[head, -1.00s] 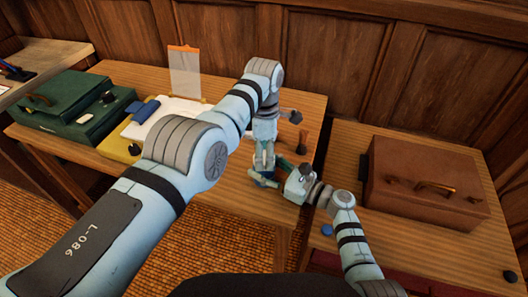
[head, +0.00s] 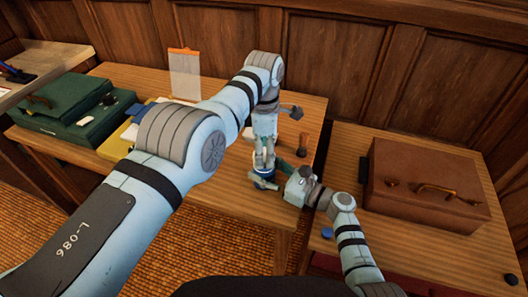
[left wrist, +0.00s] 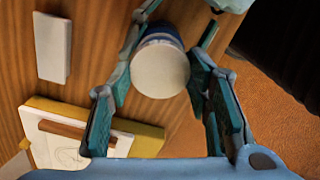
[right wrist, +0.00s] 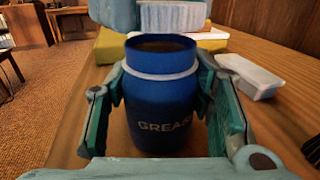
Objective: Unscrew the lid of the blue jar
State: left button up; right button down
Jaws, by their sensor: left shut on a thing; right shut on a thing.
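The blue jar (right wrist: 165,105), lettered in pale print, stands upright between the fingers of my right gripper (right wrist: 165,90), which is shut on its sides. Its mouth is open and shows a dark inside. The white ribbed lid (right wrist: 172,16) is above the mouth, apart from the jar. In the left wrist view the lid (left wrist: 160,70) sits between the fingers of my left gripper (left wrist: 160,85), shut on it. The jar (left wrist: 158,32) shows beyond it. In the head view the jar (head: 264,182) is small and partly hidden by the grippers.
A brown case (head: 425,185) stands on the right table. A blue disc (head: 327,233) lies near that table's edge. Green cases (head: 75,105) and a yellow item with papers (right wrist: 205,44) are on the left table. A white block (right wrist: 250,75) lies near the jar.

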aim_at(264, 154)
pick_arm(q)
jog(key=shift+r, duration=0.15)
notch_tip(264, 154, up, 4)
jog(key=shift+r, duration=0.1)
pick_arm(e)
jog(key=c, duration=0.7)
grip_release()
